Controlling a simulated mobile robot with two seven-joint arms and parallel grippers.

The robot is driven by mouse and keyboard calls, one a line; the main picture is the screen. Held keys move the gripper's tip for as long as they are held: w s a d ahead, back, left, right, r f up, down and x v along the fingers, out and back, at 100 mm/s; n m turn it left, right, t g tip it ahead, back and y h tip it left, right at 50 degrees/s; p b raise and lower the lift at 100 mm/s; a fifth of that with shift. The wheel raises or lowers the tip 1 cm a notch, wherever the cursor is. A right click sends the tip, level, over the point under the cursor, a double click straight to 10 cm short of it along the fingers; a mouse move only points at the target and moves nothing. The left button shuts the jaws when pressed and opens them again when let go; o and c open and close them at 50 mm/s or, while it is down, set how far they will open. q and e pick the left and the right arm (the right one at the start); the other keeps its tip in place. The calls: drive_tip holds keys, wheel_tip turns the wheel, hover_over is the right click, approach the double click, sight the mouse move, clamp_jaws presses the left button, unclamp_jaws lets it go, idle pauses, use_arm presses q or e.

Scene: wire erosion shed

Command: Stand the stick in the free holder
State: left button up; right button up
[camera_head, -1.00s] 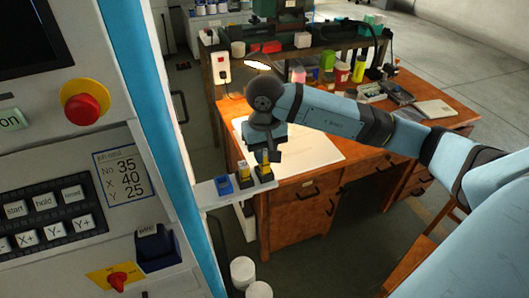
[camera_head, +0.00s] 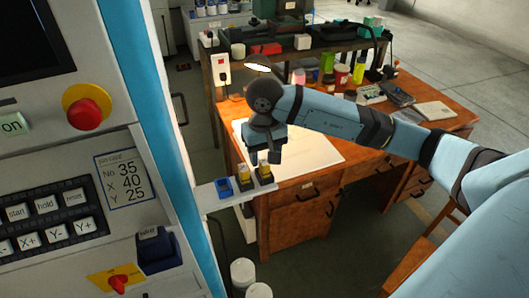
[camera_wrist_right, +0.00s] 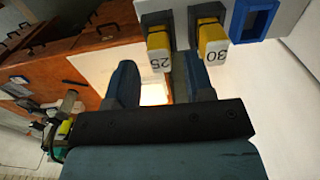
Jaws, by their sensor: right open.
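Two yellow sticks with pale ends stand in black holders on a narrow ledge. The 25 stick (camera_head: 264,169) is on the right in the head view, the 30 stick (camera_head: 243,171) to its left. The wrist view shows the 25 stick (camera_wrist_right: 159,48) and the 30 stick (camera_wrist_right: 213,42). A blue holder (camera_head: 225,188) left of them holds no stick; it also shows in the wrist view (camera_wrist_right: 251,18). My right gripper (camera_wrist_right: 160,75) is open, its gap lined up with the 25 stick, one finger between the two sticks. Whether it touches is unclear. My left gripper is out of view.
The ledge (camera_head: 210,198) juts from the machine, whose panel has a red button (camera_head: 87,105), a job card (camera_head: 124,178) reading No 35, X 40, Y 25, and a dark blue box (camera_head: 158,250). A wooden desk (camera_head: 300,205) with a lamp stands behind. White tubs (camera_head: 243,272) stand below.

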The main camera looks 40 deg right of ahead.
sight(265, 161)
use_arm(q)
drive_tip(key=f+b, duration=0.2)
drive_tip(key=b, duration=0.1)
use_arm(e)
wheel_tip(265, 161, up, 12)
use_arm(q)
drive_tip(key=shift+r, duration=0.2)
use_arm(e)
drive_tip(key=shift+r, duration=0.1)
